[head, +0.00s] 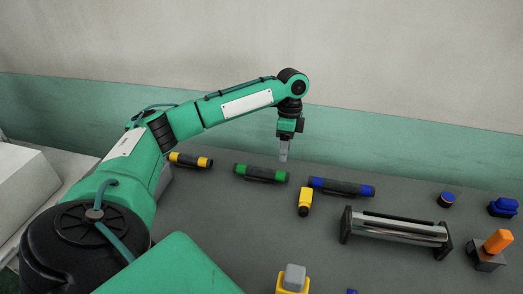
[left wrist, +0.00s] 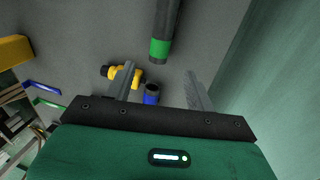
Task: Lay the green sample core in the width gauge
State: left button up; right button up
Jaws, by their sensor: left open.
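The green sample core (head: 261,174), a dark cylinder with green ends, lies on the grey table in the middle of the head view. In the left wrist view a dark cylinder with a green band (left wrist: 160,48) lies beyond my fingertips, partly cut off by the top edge. My left gripper (head: 284,156) points down above the table, behind and slightly right of the green core. Its fingers (left wrist: 160,75) are apart with nothing held between them. I cannot tell with certainty which object is the width gauge. My right gripper is not visible.
A yellow-ended core (head: 190,161) and a blue-ended core (head: 341,187) lie either side. A small yellow object (head: 305,201), a steel roller on black stands (head: 394,229), a blue-topped puck (head: 446,199) and an orange-handled block (head: 490,250) are rightward. A wall stands behind.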

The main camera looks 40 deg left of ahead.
aim_at(261, 173)
pick_arm(q)
jog(key=x, duration=0.3)
jog(key=shift+f, duration=0.2)
jog(key=p+x, duration=0.1)
jog(key=x, duration=0.3)
jog(key=shift+s+f, duration=0.2)
jog(key=shift+f, duration=0.45)
jog(key=c, duration=1.1)
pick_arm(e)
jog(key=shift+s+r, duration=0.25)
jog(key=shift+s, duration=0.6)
pick_arm(q)
jog(key=shift+o, duration=0.2)
jog(key=shift+r, duration=0.1)
